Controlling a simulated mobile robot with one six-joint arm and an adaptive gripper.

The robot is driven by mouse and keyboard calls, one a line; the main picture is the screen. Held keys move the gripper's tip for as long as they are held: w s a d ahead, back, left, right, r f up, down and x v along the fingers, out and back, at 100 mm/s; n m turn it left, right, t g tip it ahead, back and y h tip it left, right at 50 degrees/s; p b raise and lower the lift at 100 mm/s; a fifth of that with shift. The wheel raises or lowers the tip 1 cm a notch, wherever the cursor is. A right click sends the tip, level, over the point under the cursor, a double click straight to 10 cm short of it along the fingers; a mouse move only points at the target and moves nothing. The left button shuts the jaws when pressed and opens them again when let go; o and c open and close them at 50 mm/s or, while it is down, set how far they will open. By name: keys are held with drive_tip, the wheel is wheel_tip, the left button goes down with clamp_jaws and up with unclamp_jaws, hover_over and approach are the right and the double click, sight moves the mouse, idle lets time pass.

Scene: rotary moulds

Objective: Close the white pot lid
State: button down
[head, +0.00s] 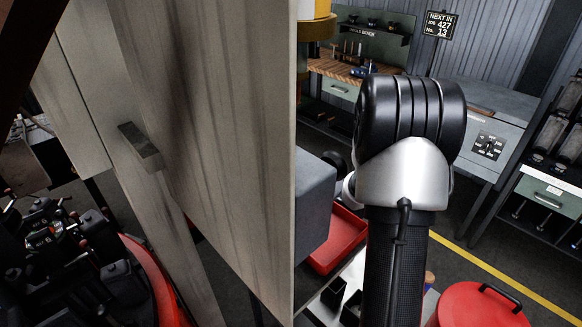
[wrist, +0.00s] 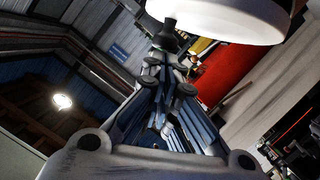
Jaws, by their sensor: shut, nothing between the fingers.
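A white rounded thing with a smooth rim, apparently the white pot lid (wrist: 225,18), fills the top of the wrist view, cut off by the frame edge. How far it is open cannot be told. My gripper (wrist: 165,62) is shut and empty, its blue-grey fingers pointing up the wrist view toward the lid's lower left edge. A dark piece (wrist: 166,38) shows just beyond the fingertips, below the lid. Whether the fingers touch either one is unclear. In the head view my arm rises at the right of centre; my gripper and the white pot are not visible there.
A large grey panel (head: 215,130) with a handle (head: 140,146) blocks the left half of the head view. A red tray (head: 338,240) and a red lid (head: 478,305) lie low on the right. A grey control cabinet (head: 480,135) stands behind.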

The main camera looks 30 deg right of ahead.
drive_tip(key=shift+d+f, duration=0.15)
drive_tip(key=shift+d, duration=0.15)
drive_tip(key=shift+w+m, duration=0.1)
drive_tip(key=shift+m, duration=0.2)
drive_tip(key=shift+d+f, duration=0.25)
drive_tip(key=shift+d, duration=0.05)
drive_tip(key=shift+w+d+f+b, duration=0.2)
drive_tip(key=shift+d+f+b, duration=0.25)
drive_tip(key=shift+d+f, duration=0.4)
drive_tip(key=shift+w+d+f+b, duration=0.15)
drive_tip(key=shift+d+f+b, duration=0.3)
drive_tip(key=shift+d+f, duration=0.4)
drive_tip(key=shift+a, duration=0.1)
drive_tip(key=v, duration=1.2)
drive_tip(key=shift+w, duration=0.1)
